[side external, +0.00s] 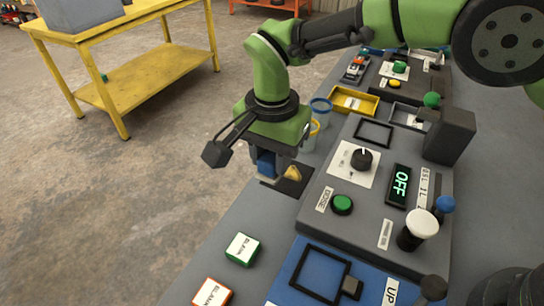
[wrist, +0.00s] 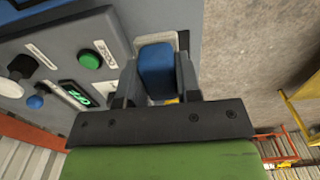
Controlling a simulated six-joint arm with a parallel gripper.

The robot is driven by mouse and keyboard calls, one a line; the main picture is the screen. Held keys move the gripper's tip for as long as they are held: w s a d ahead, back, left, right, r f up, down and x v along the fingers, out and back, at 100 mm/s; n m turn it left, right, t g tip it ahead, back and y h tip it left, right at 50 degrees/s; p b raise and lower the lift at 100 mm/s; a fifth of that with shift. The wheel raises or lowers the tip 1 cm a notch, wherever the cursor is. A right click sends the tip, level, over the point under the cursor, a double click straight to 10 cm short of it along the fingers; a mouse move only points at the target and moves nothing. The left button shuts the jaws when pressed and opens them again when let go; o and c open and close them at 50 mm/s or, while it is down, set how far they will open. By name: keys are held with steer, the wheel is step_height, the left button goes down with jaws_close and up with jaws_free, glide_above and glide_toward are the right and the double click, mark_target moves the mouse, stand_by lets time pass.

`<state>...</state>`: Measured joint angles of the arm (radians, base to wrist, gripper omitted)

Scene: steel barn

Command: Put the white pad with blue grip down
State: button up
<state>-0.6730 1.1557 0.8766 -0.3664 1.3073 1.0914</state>
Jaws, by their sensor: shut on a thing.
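My gripper (side external: 275,165) points down over the near-left edge of the grey table. It is shut on the blue grip (side external: 266,163) of the white pad. In the wrist view the blue grip (wrist: 157,70) stands between my two fingers (wrist: 158,88). A pale edge of the white pad (wrist: 184,40) shows beyond the grip; most of the pad is hidden. A dark square (side external: 297,184) lies on the table just beside and below my gripper. I cannot tell whether the pad touches the table.
A grey control box (side external: 375,190) with a green button, a black knob and a display reading OFF stands close to the right. Two labelled blocks, green-edged (side external: 242,249) and red-edged (side external: 212,293), lie in front. Cups (side external: 320,110) and a yellow tray (side external: 354,102) are behind.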

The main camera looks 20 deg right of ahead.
mark_target(268, 154)
steer(key=shift+a+r, duration=0.25)
steer(key=shift+r, duration=0.4)
step_height(268, 154, down, 10)
steer(key=shift+r, duration=0.1)
steer(key=o, duration=0.9)
step_height(268, 154, up, 12)
steer(key=shift+r, duration=0.1)
